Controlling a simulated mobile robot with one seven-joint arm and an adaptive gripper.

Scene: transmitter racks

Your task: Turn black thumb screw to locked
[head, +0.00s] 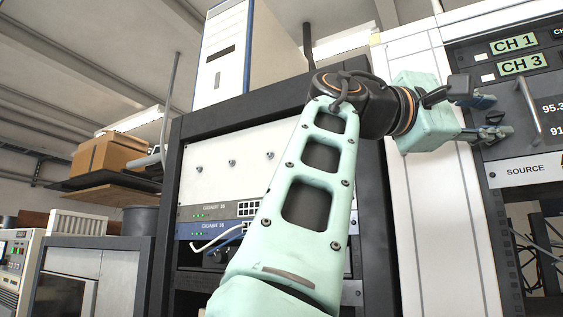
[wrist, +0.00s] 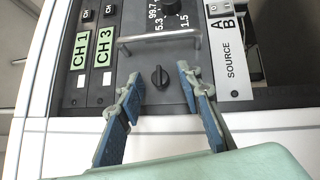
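The black thumb screw (wrist: 159,77) is a small dark knob on a dark grey panel (wrist: 150,60), below a metal handle in the wrist view. Its raised grip bar runs roughly up and down in that view. My gripper (wrist: 159,84) is open, with one blue-and-grey finger on each side of the screw. Both fingers look apart from the screw; how near the tips are to the panel is unclear. In the head view my gripper (head: 496,117) is at the rack panel on the right, and I cannot make out the screw there.
The metal handle (wrist: 158,39) stands out from the panel close to the screw and fingertips. CH 1 (wrist: 82,50) and CH 3 (wrist: 105,47) labels are left of it, and a SOURCE plate (wrist: 231,60) is right. A black rack (head: 170,220) stands left of my arm.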

